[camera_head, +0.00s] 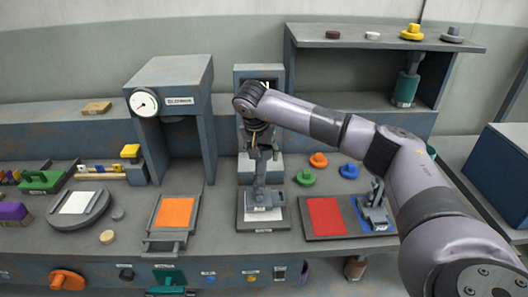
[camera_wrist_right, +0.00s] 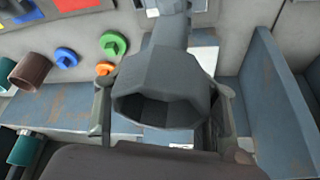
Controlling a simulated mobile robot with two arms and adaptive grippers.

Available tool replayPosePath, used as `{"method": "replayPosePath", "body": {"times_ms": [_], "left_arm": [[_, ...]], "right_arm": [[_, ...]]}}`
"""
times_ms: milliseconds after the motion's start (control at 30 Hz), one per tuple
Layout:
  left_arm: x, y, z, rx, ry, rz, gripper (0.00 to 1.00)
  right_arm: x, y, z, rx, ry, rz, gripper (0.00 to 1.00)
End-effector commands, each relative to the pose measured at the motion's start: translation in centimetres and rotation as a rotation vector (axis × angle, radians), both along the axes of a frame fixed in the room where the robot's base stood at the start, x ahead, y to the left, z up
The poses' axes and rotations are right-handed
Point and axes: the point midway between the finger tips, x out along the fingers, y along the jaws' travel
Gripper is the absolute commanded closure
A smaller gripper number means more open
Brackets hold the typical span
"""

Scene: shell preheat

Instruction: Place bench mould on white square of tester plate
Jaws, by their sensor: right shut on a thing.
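My right gripper (camera_head: 258,138) is above the middle plate in the head view, with its jaws pointing down. It is shut on the grey bench mould (camera_head: 262,190), whose lower end is over the white square (camera_head: 278,215) of a dark plate (camera_head: 243,226). I cannot tell whether it touches the square. In the right wrist view the fingers (camera_wrist_right: 165,112) are on both sides of the mould (camera_wrist_right: 160,75), which shows a wide faceted opening. Part of the white square is hidden by the mould. My left gripper is not in view.
A gauge press (camera_head: 175,90) and an orange-topped plate (camera_head: 174,212) stand left. A round plate with a white square (camera_head: 77,203) is farther left. Right are a red square (camera_head: 325,216), a grey metal piece on blue (camera_head: 376,208) and coloured knobs (camera_head: 318,160). A shelf (camera_head: 380,42) is behind.

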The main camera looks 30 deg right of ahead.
Motion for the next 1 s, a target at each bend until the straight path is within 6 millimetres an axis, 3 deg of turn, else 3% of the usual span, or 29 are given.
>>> {"method": "replayPosePath", "body": {"times_ms": [533, 567, 1000], "left_arm": [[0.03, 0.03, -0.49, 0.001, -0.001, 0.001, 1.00], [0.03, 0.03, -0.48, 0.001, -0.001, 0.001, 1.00], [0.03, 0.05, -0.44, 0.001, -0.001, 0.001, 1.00]], "right_arm": [[0.04, -0.02, -0.84, 0.001, -0.002, 0.000, 1.00], [0.05, -0.02, -0.84, 0.001, -0.002, 0.000, 0.51], [0.00, -0.03, -0.85, 0.000, 0.000, -0.001, 0.24]]}}
